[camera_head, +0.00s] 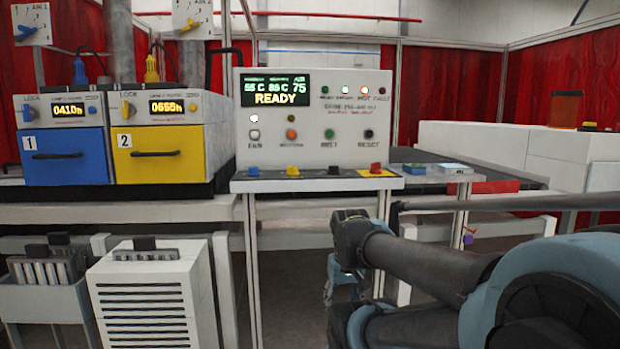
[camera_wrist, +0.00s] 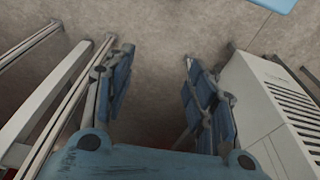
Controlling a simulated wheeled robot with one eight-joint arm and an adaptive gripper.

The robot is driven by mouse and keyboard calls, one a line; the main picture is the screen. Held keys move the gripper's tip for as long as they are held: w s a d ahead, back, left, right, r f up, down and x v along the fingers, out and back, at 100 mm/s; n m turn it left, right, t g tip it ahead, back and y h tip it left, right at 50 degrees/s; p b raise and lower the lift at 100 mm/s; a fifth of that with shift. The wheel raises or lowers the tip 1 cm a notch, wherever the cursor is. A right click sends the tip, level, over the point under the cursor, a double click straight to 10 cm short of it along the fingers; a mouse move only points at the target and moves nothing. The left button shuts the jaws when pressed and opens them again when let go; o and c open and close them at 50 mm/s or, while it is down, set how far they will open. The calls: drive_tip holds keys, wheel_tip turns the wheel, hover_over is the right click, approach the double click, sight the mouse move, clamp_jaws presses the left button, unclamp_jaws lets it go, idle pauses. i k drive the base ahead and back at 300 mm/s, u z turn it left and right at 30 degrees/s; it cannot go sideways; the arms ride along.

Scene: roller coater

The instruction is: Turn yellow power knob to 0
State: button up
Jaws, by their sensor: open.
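Another yellow knob (camera_head: 127,110) is on the unit above the yellow drawer, by the word LOCK. My gripper (camera_wrist: 157,82) is open and empty, pointing at the floor. In the head view it hangs below and right of the ledge, partly hidden by my arm. No knob shows in the wrist view.
The control panel (camera_head: 345,108) displays READY. A white louvred cabinet (camera_head: 150,300) stands below left and shows beside my gripper in the wrist view (camera_wrist: 262,110). Metal frame rails (camera_wrist: 55,105) are on the other side. The blue drawer (camera_head: 65,170) and yellow drawer (camera_head: 160,168) are left.

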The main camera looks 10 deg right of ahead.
sight(293, 169)
drive_tip(key=k, duration=1.2)
drive_tip(key=u, duration=0.55)
drive_tip(key=i, duration=1.45)
drive_tip(key=z, duration=0.6)
